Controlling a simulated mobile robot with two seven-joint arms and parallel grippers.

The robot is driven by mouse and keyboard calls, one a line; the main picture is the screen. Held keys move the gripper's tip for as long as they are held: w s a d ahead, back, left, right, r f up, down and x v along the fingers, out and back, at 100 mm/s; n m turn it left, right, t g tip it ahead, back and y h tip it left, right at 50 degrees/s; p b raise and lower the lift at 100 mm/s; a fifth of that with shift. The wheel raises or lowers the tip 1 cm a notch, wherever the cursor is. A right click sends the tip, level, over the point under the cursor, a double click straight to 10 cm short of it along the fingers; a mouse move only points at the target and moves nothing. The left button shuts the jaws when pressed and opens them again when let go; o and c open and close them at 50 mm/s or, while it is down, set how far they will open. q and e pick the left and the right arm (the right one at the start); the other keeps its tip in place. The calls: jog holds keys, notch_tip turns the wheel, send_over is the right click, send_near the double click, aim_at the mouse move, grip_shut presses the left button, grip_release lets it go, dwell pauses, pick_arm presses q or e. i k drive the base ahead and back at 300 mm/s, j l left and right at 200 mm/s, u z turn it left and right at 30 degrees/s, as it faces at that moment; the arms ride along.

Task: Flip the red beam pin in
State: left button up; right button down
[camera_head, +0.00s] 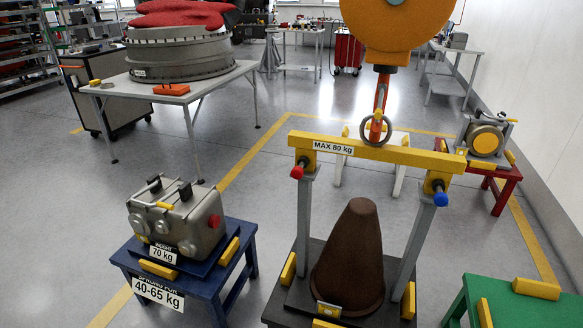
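A yellow lifting beam (375,153) marked "MAX 80 kg" lies across two grey uprights, tilting slightly down to the right in the picture. The red beam pin (297,172) shows as a red knob at the beam's left end, by the top of the left upright (304,215). A blue knob (440,199) sits at the right end, by the right upright (415,235). I cannot tell exactly how the red pin is seated. A ring (376,130) stands at the beam's middle, by a red hook (381,95). Neither of my grippers is in view.
A brown cone (349,255) stands between the uprights on a dark base. A blue stand (190,275) with a grey unit (177,222) is at left, a green table (525,302) at lower right. An orange hoist (398,25) hangs above. Grey floor lies between the stands.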

aim_at(297, 172)
jog(key=i+j+z, duration=0.15)
jog(key=i+j, duration=0.65)
jog(key=i, duration=0.15)
